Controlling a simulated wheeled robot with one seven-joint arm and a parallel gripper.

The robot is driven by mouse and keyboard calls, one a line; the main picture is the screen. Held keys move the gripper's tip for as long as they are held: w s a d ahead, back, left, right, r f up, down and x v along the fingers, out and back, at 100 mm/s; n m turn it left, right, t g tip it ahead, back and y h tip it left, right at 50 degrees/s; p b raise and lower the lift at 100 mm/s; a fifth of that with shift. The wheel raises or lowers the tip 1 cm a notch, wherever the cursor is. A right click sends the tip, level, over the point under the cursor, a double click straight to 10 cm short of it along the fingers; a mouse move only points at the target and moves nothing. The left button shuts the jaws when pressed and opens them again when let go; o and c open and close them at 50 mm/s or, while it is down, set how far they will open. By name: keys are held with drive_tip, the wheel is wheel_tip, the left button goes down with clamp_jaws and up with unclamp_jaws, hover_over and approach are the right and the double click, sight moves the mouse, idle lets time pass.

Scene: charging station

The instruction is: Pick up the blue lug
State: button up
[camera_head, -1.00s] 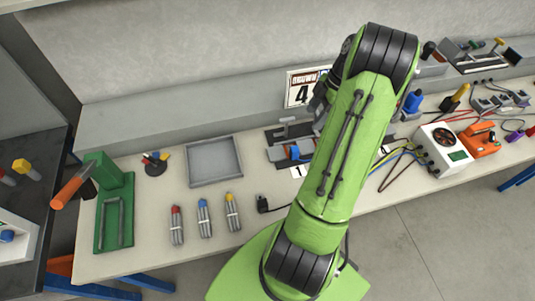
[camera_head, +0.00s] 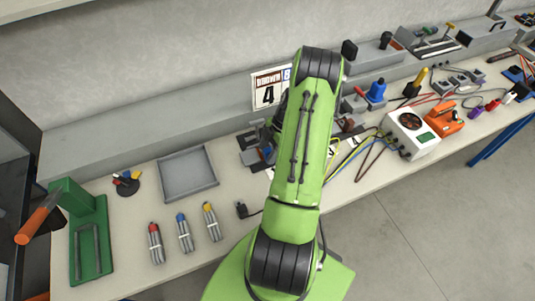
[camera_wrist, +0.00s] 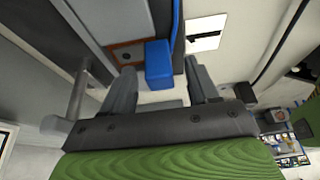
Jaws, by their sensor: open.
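A silver, ribbed lug with a blue tip (camera_head: 185,233) lies on the bench in the head view, between a red-tipped one (camera_head: 156,243) and a yellow-tipped one (camera_head: 212,222). My gripper (camera_wrist: 158,70) is open, well to the right of and behind this row, mostly hidden by my green arm in the head view. In the wrist view a blue block (camera_wrist: 159,64) shows between the fingers; I cannot tell its depth or whether they touch it. The blue-tipped lug is not recognisable in the wrist view.
A grey tray (camera_head: 188,176) lies behind the lugs. A green stand (camera_head: 90,240) and black round holder (camera_head: 127,186) are at left. A black plug (camera_head: 242,210) lies right of the lugs. A white meter box (camera_head: 411,137) and cables fill the right side.

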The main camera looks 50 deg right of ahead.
drive_tip(key=shift+a+f, duration=0.15)
drive_tip(key=shift+f, duration=0.15)
drive_tip(key=c, duration=1)
drive_tip(key=shift+r, duration=0.15)
